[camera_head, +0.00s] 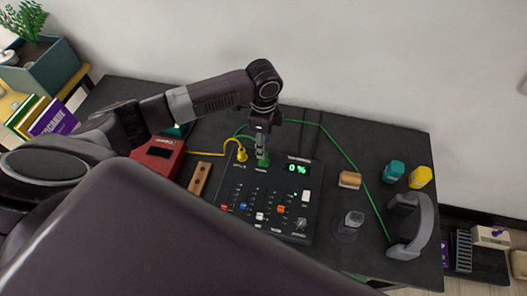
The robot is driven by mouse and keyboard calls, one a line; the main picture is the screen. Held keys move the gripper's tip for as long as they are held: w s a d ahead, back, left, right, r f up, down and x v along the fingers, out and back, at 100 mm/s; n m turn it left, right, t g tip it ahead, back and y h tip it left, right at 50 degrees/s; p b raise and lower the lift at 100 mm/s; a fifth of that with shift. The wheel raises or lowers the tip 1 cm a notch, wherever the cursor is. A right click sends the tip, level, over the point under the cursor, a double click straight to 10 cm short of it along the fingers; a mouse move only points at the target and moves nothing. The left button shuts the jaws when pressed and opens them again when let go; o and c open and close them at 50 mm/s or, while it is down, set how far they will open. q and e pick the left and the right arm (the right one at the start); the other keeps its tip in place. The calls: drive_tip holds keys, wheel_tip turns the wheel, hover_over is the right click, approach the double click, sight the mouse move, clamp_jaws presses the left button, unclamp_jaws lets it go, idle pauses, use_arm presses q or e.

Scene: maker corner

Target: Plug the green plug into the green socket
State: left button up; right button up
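The green plug (263,161) is at the upper edge of the black mixer panel (233,193). Its green cable (344,155) runs behind my gripper and across the table to the right. My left gripper (261,152) points down, with its fingers close together on the green plug. The fingers and plug cover the green socket, so I cannot tell whether the plug is seated. A yellow plug (241,154) stands just left, on the same edge of the panel. My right gripper is out of view.
Grey headphones (422,225), a teal piece (394,171), a yellow piece (420,177), a wooden-coloured block (350,180) and a grey knob-like object (353,221) stand to the right. A red box (158,155) and a brown strip (200,178) lie left of the panel.

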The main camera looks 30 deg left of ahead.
use_arm(q)
wheel_tip(320, 180, up, 5)
drive_tip(key=shift+r, duration=0.15)
drive_tip(key=shift+s, duration=0.1)
idle(0.6)
